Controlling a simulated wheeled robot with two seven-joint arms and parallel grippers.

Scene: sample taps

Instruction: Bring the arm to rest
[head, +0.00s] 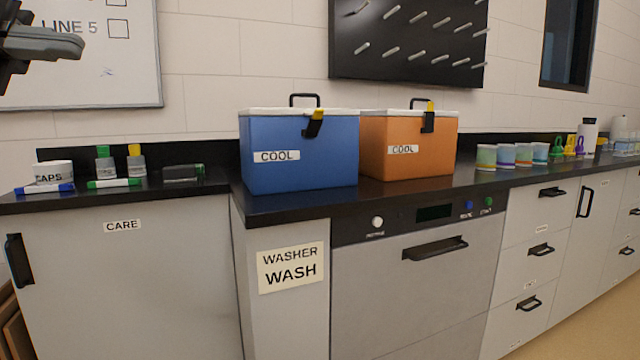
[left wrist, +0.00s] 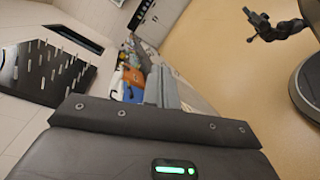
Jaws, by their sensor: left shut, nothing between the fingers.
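My left gripper (head: 45,42) is at the upper left edge of the head view, raised in front of the whiteboard and above the counter. It is shut and empty, touching nothing that I can see. In the left wrist view the dark gripper housing (left wrist: 150,150) with a green light fills the bottom. A dark arm end, which looks like my right gripper (left wrist: 256,22), shows at the upper right of that view over the floor. It is too small to tell whether it is open.
A blue cool box (head: 300,155) and an orange cool box (head: 410,145) stand on the black counter. Pens, bottles and a caps tub (head: 54,172) are at left. Several cups (head: 505,156) stand at right. A black peg board (head: 408,40) hangs behind. The washer (head: 415,270) is closed.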

